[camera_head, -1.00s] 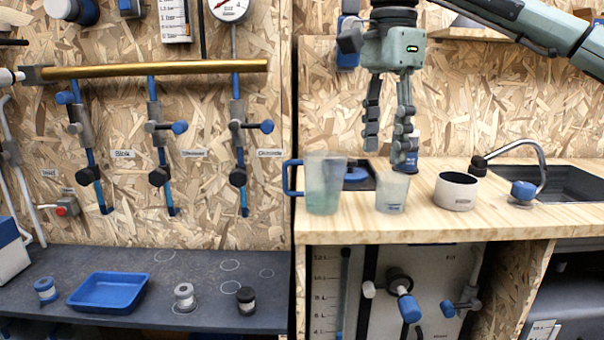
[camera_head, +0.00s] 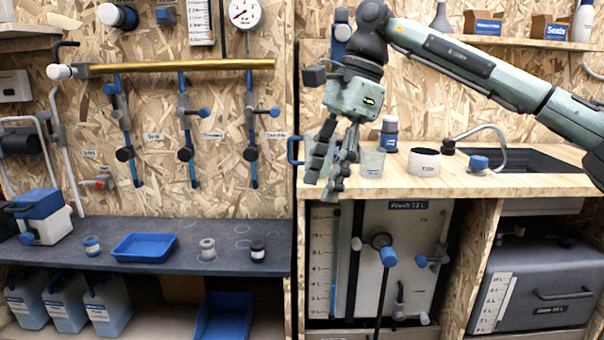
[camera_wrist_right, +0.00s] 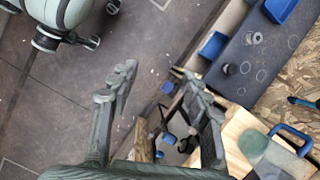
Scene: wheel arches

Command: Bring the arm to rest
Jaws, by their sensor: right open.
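My right gripper (camera_head: 328,178) hangs down in front of the wooden counter (camera_head: 470,185) in the head view, its arm coming in from the right. Its fingers are apart and nothing is between them. In the right wrist view the two fingers (camera_wrist_right: 160,88) stand wide apart over the floor and the counter's edge. The gripper partly hides a clear jug with a blue handle (camera_head: 293,150), which also shows in the wrist view (camera_wrist_right: 272,158). My left gripper is not in view.
A blue tray (camera_head: 144,247) lies on the dark bench (camera_head: 190,262). The floor (camera_wrist_right: 60,120) looks clear.

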